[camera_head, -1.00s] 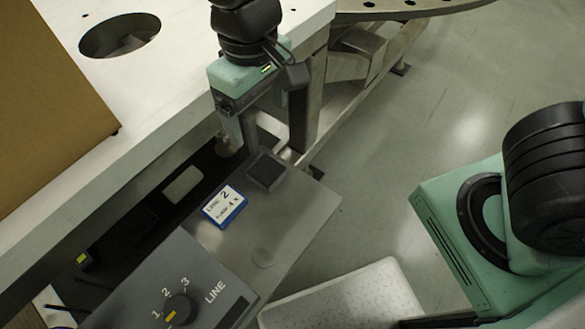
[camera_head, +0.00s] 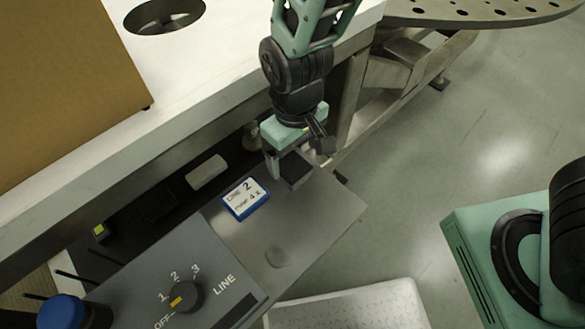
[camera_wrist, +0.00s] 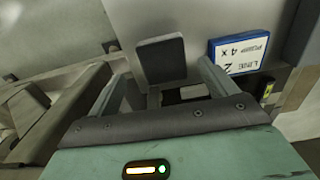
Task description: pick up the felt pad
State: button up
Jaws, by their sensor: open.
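The felt pad appears to be the dark grey square pad (camera_head: 295,168) lying on the grey metal shelf, near its back edge. It also shows in the wrist view (camera_wrist: 161,60), ahead of and between my two fingers. My gripper (camera_head: 283,158) is open, with nothing held, just above and beside the pad in the head view. In the wrist view, my gripper (camera_wrist: 160,82) has one finger on each side of the pad's near end. I cannot tell whether a finger touches it. The gripper body hides part of the pad's surroundings.
A blue-edged label block (camera_head: 245,198) reading "LINE 2" sits close to the pad. A control box with a LINE dial (camera_head: 187,296) stands in front. A pale rounded block (camera_head: 207,172) lies in the dark channel. The white table edge (camera_head: 215,115) runs behind.

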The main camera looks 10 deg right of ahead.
aim_at(292, 166)
jog(key=f, duration=0.4)
jog(key=shift+a+f+b, duration=0.25)
jog(key=shift+f+b, duration=0.05)
jog(key=shift+f, duration=0.05)
jog(key=c, duration=1.2)
jog(key=shift+o, duration=0.2)
notch_tip(292, 166, up, 10)
jog(key=shift+r+p, duration=0.1)
jog(key=shift+p, duration=0.8)
